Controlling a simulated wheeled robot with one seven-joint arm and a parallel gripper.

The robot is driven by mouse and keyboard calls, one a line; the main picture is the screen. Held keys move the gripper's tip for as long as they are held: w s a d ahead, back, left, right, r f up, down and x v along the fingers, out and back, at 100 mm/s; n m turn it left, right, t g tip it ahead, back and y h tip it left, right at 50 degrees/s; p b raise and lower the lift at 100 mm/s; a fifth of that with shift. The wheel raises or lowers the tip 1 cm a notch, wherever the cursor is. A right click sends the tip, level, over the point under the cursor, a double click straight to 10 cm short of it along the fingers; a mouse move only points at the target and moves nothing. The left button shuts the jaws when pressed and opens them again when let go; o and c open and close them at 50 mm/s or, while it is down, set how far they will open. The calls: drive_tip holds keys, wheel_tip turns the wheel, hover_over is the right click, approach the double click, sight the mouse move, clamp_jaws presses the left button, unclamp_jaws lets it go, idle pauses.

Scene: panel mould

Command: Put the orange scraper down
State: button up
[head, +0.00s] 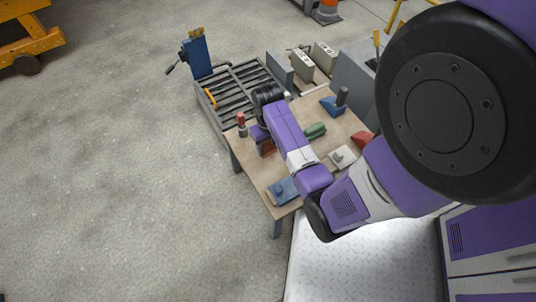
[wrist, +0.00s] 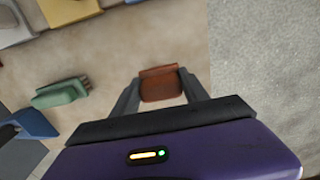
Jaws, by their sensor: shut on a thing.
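The orange scraper (wrist: 160,84) shows in the wrist view as an orange-brown block between the two fingers of my gripper (wrist: 156,92). My gripper is shut on it. In the head view my gripper (head: 262,135) is over the left part of the wooden table, and the scraper (head: 267,149) shows below it, partly hidden by my arm. I cannot tell whether the scraper touches the table top.
The wooden table (head: 255,172) also holds a blue tool (head: 283,191), a green tool (head: 315,130), a cream tool (head: 343,156) and a red-topped item (head: 241,122). A slatted metal rack (head: 240,85) adjoins the table's back. Bare table lies at the front left.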

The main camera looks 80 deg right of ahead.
sight(268, 153)
drive_tip(key=shift+f+b, duration=0.8)
drive_tip(key=shift+f, duration=1.45)
drive_tip(key=shift+f, duration=0.1)
drive_tip(key=o, duration=1.6)
